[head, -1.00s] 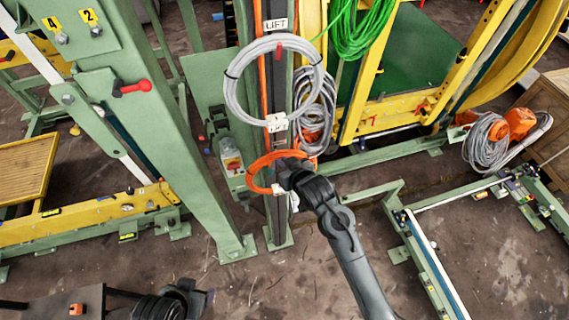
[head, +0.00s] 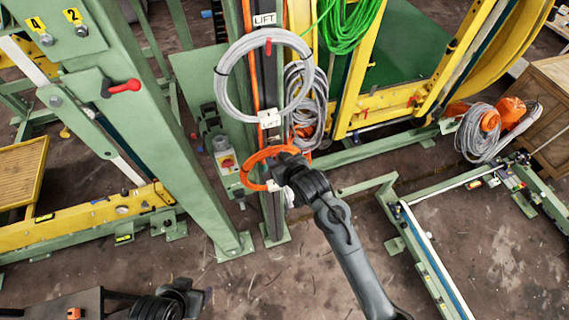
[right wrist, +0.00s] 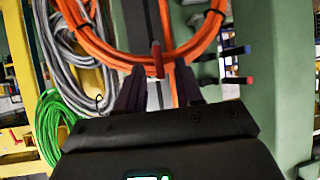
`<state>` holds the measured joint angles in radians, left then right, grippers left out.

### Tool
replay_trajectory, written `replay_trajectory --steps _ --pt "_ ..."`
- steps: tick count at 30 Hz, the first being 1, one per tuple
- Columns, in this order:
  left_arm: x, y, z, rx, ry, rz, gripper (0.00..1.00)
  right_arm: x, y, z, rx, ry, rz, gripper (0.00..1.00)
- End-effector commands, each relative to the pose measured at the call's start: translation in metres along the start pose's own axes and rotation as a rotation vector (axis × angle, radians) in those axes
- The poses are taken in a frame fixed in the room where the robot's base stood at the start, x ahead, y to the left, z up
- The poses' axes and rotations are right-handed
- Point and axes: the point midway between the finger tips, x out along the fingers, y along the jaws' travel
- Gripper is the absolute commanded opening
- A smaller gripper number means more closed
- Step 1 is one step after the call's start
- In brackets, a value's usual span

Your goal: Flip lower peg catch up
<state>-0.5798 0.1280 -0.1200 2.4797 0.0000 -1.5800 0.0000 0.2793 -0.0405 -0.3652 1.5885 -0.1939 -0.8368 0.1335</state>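The lower peg catch (right wrist: 157,58) is a small red piece at the orange cable coil (right wrist: 100,40) in the right wrist view. My right gripper (right wrist: 159,68) is open, with one dark fingertip on each side of the catch. Whether either finger touches it, I cannot tell. In the head view my right gripper (head: 284,166) covers the right side of the orange coil (head: 262,152) on the post, and hides the lower catch. A red upper catch (head: 268,46) sits at the grey coil (head: 219,86) above. My left gripper (head: 190,297) is at the bottom left, fingers unclear.
A second grey coil (head: 293,85) and a green coil (head: 345,30) hang close by. A control box (head: 226,161) with a red knob is left of the post. The thick green column (head: 165,130) stands further left. Low green rails (head: 430,260) lie at the right.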

Motion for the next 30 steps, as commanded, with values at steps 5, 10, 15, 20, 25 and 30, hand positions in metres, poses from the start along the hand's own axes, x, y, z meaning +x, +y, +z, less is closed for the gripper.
replay_trajectory --steps 5,10,15,20,25,30 --pt "0.005 0.001 0.002 -0.002 0.0 0.001 0.63 -0.016 0.001 0.001 0.0 0.002 0.001 0.36" --pt "0.011 0.002 0.003 -0.007 0.001 0.006 0.63 -0.041 0.0 0.002 0.0 0.001 0.0 0.36" --pt "0.015 0.004 0.004 -0.012 0.002 0.01 0.63 -0.069 0.0 0.002 0.001 0.001 0.0 0.36" --pt "0.017 0.004 0.005 -0.013 0.002 0.01 0.63 -0.09 0.0 0.001 0.002 0.001 -0.001 0.36" --pt "0.017 0.004 0.005 -0.011 0.002 0.009 0.63 -0.102 0.0 0.001 0.0 -0.001 0.0 0.36" --pt "0.018 0.002 0.005 -0.006 0.001 0.005 0.63 -0.105 0.0 0.001 0.0 -0.002 0.001 0.36"
